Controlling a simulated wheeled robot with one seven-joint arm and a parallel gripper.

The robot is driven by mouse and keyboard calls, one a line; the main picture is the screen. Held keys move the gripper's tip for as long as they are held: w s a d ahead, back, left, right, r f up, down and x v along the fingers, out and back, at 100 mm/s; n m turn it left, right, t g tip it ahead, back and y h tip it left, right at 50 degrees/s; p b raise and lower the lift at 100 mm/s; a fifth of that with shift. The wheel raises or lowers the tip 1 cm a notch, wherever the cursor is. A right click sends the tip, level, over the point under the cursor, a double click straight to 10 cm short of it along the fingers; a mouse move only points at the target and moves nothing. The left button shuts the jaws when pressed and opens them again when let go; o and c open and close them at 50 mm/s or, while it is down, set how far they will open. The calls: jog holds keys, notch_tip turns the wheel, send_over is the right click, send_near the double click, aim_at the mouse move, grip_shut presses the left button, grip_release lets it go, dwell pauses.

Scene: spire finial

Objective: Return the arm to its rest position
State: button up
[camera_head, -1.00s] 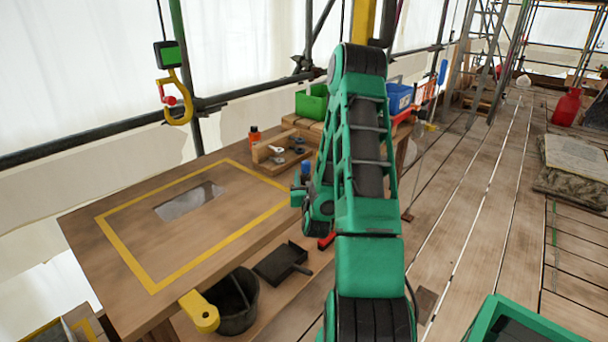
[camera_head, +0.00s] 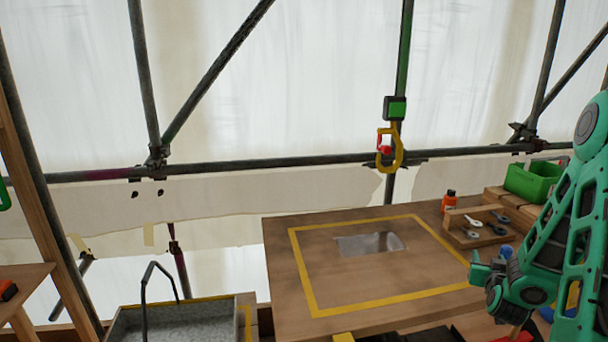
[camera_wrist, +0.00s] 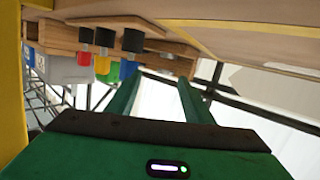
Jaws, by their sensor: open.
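My arm (camera_head: 567,225) is green and dark grey and stands at the right edge of the head view, folded, its upper part cut off by the frame. Its wrist end hangs beside the right front part of the wooden table (camera_head: 285,290). In the wrist view the two green fingers of my gripper (camera_wrist: 160,98) are apart, with nothing between them. Pale sheeting shows beyond the fingers.
A yellow-outlined area (camera_head: 312,290) with a grey patch (camera_head: 370,244) marks the table. An orange bottle (camera_head: 448,203), a wooden tool holder (camera_head: 462,228) and a green bin (camera_head: 533,181) stand at its right. A yellow hook (camera_head: 397,155) hangs behind. A grey basin (camera_head: 170,322) is lower left.

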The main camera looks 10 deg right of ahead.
jog(key=s+a+r+g+y, duration=0.3)
jog(key=s+a, duration=0.4)
jog(key=s, duration=0.4)
jog(key=s+a+r+g+y, duration=0.2)
jog(key=s+a+r+g, duration=0.2)
jog(key=s+a, duration=0.3)
jog(key=s+a+r+g+y, duration=0.3)
jog(key=s+a+g, duration=0.3)
jog(key=s, duration=1)
jog(key=shift+s+a+r+m+y, duration=0.2)
jog(key=shift+a+r+m+y, duration=0.1)
jog(key=shift+a, duration=0.75)
jog(key=c, duration=0.3)
jog(key=shift+c, duration=0.5)
